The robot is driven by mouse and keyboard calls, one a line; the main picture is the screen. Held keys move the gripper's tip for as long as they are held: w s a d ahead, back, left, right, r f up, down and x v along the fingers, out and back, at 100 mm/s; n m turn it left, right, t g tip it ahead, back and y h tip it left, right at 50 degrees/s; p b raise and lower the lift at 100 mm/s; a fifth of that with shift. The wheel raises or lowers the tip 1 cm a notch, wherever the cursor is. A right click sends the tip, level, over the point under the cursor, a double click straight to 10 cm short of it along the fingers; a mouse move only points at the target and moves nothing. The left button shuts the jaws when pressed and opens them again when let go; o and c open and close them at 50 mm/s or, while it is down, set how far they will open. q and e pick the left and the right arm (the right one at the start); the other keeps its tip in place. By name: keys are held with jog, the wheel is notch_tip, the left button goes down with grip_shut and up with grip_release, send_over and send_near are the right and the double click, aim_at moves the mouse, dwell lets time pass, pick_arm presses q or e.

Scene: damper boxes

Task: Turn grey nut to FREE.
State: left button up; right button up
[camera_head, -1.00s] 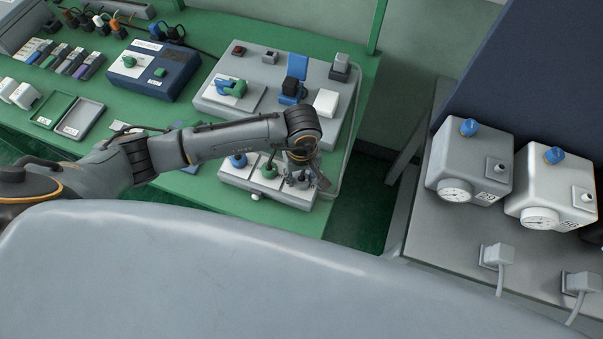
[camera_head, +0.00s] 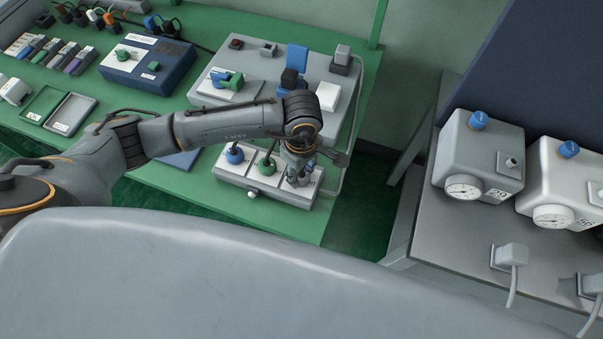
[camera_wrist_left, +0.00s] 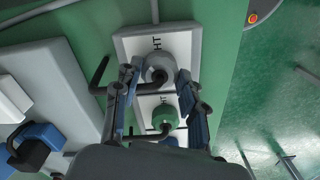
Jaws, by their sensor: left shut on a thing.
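The grey nut (camera_wrist_left: 157,66) sits on a white plate lettered "HT" at the end of the nut box, in the left wrist view. My left gripper (camera_wrist_left: 158,78) has its blue-tipped fingers on both sides of it and is shut on it. In the head view my left gripper (camera_head: 299,180) points down at the rightmost plate of the nut box (camera_head: 225,172) and mostly hides the grey nut. The green nut (camera_head: 265,167) and blue nut (camera_head: 235,155) sit to its left, each with a dark handle. The FREE marking cannot be read. My right gripper is not in view.
A larger grey box (camera_head: 213,97) with a blue-green valve and switches stands behind the nut box. A blue box (camera_head: 148,68) is farther left. Two gauge boxes (camera_head: 490,160) stand on a grey bench at right. Green floor lies beyond the table edge.

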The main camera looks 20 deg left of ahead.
pick_arm(q)
jog(key=n+b, duration=0.1)
jog(key=n, duration=0.1)
jog(key=n+b, duration=0.1)
jog(key=shift+a+f+n+b, duration=0.1)
jog(key=shift+f+n+b, duration=0.1)
jog(key=shift+n+b, duration=0.15)
jog(key=n+b, duration=0.2)
jog(key=n, duration=0.1)
jog(key=shift+n, duration=0.35)
jog(key=n+b, duration=0.2)
jog(key=n, duration=0.1)
jog(key=shift+n+b, duration=0.35)
jog(key=shift+n, duration=0.05)
jog(key=n+b, duration=0.2)
jog(key=n, duration=0.1)
jog(key=shift+n, duration=0.3)
jog(key=n+b, duration=0.1)
jog(key=n, duration=0.2)
jog(key=shift+n, duration=0.3)
jog(key=n+b, duration=0.1)
jog(key=n, duration=0.2)
jog(key=shift+n+b, duration=0.3)
jog(key=n, duration=0.3)
jog(key=shift+r+n+b, duration=0.1)
jog(key=shift+n+b, duration=0.2)
jog(key=shift+n, duration=1.8)
